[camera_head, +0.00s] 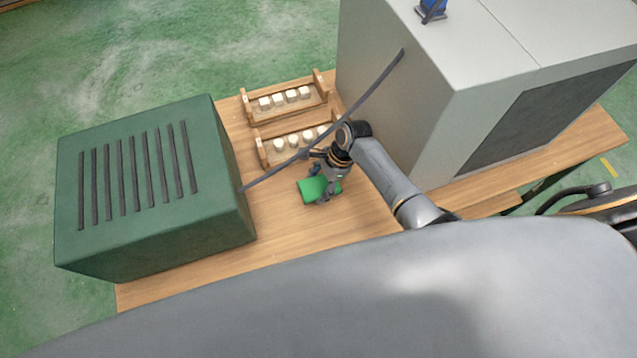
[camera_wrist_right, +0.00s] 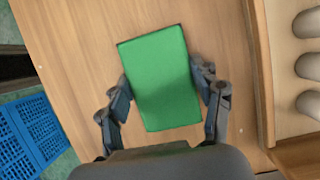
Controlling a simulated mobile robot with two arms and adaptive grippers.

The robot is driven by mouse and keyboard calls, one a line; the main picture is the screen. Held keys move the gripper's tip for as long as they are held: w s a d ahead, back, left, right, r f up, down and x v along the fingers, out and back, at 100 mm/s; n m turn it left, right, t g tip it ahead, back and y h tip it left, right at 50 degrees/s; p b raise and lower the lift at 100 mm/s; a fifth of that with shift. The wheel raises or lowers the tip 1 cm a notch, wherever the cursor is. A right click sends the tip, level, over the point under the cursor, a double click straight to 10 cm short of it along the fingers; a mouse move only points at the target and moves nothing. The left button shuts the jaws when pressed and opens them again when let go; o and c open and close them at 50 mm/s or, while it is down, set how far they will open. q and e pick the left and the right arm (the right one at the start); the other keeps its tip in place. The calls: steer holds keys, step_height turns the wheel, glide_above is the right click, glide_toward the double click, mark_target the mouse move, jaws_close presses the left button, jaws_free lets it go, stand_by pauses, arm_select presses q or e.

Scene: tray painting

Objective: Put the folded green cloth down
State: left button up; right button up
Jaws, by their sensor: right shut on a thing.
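The folded green cloth (camera_head: 313,188) is a flat rectangle at the middle of the wooden table in the head view. My right gripper (camera_head: 320,196) is over it, with its arm coming in from the right. In the right wrist view the cloth (camera_wrist_right: 162,80) lies between the two fingers of my right gripper (camera_wrist_right: 165,92), which touch its two long sides. The gripper is shut on the cloth. Whether the cloth touches the table top or hangs just above it I cannot tell. My left gripper is not in view.
A green slotted box (camera_head: 150,180) stands on the table (camera_head: 285,235) to the left, a large grey cabinet (camera_head: 420,90) to the right. Two wooden racks (camera_head: 262,148) with pale pieces are behind the gripper. A dark rod (camera_head: 375,82) slants across. Bare wood lies in front.

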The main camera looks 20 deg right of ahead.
steer(key=shift+f, duration=0.45)
steer(key=o, duration=1.7)
steer(key=shift+r+b, duration=0.15)
steer(key=shift+b, duration=0.35)
steer(key=v, duration=0.2)
steer(key=b+v, duration=0.1)
steer(key=v, duration=0.5)
steer(key=shift+s+a, duration=0.1)
steer(key=shift+s, duration=0.3)
steer(key=shift+s, duration=0.1)
